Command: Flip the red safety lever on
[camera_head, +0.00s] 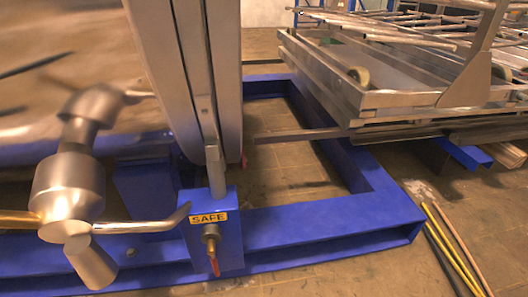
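The red safety lever (214,264) is small and points downward. It hangs from a brass-coloured fitting (210,233) on the front of a blue box (229,245). A yellow label reading "SAFE" (208,218) sits just above the fitting. A grey rod (215,170) rises from the top of the box. My gripper is not in view, so its opening and its distance from the lever do not show.
A grey metal hub with rod-like handles (69,190) stands left of the box, one handle reaching close to it. A blue floor frame (310,232) surrounds the box. A metal cart (360,95) stands behind right. Rods (452,250) lie on the right floor.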

